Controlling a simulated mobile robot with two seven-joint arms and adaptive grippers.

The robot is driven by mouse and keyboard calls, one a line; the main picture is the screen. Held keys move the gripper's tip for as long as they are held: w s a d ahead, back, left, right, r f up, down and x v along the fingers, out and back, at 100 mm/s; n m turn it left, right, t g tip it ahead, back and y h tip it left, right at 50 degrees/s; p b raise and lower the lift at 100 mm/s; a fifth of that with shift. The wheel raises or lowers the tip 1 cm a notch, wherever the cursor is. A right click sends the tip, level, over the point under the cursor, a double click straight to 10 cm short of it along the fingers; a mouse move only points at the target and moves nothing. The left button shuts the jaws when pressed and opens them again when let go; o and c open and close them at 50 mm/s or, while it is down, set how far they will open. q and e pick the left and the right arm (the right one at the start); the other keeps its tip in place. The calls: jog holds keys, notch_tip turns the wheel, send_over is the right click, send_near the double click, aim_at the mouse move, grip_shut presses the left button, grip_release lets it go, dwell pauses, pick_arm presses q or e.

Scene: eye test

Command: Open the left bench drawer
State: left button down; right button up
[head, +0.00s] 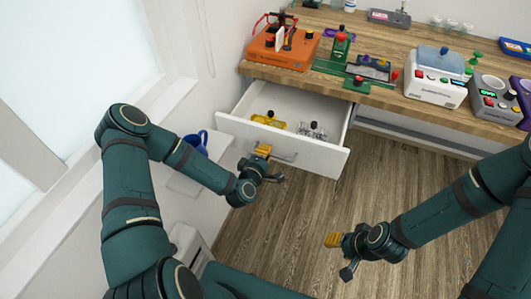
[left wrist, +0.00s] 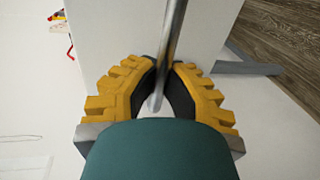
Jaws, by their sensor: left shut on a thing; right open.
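The left bench drawer (head: 335,160) is white and stands pulled out from under the wooden bench (head: 335,83). Inside it lie a yellow item (head: 268,121) and a clear or silvery item (head: 312,131). My left gripper (head: 266,160) is at the drawer's front, at its grey bar handle (head: 287,157). In the left wrist view the yellow fingers (left wrist: 159,95) are shut around the handle bar (left wrist: 172,40). My right gripper (head: 340,252) is open and empty over the floor, to the right of and nearer than the drawer.
A blue mug (head: 196,141) is on a ledge left of the drawer. The wooden floor (head: 300,210) before the drawer is clear.

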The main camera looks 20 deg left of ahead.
dwell(0.3)
pick_arm(q)
jog(key=c, duration=1)
grip_release()
jog(key=shift+s, duration=0.1)
jog(key=v, duration=0.7)
jog(key=shift+s+r, duration=0.1)
jog(key=shift+s, duration=0.05)
jog(key=s+d+f+m+g+h, duration=0.45)
jog(key=d+m+g, duration=0.25)
jog(key=d+m, duration=0.2)
jog(key=s+m+g, duration=0.2)
jog(key=s, duration=0.1)
jog(key=s+m+g+y, duration=0.1)
jog(key=s+m+g, duration=0.1)
jog(key=s, duration=0.1)
jog(key=s+d+m+g, duration=0.1)
jog(key=s+m+g, duration=0.2)
jog(key=s, duration=0.1)
jog(key=shift+f, duration=0.4)
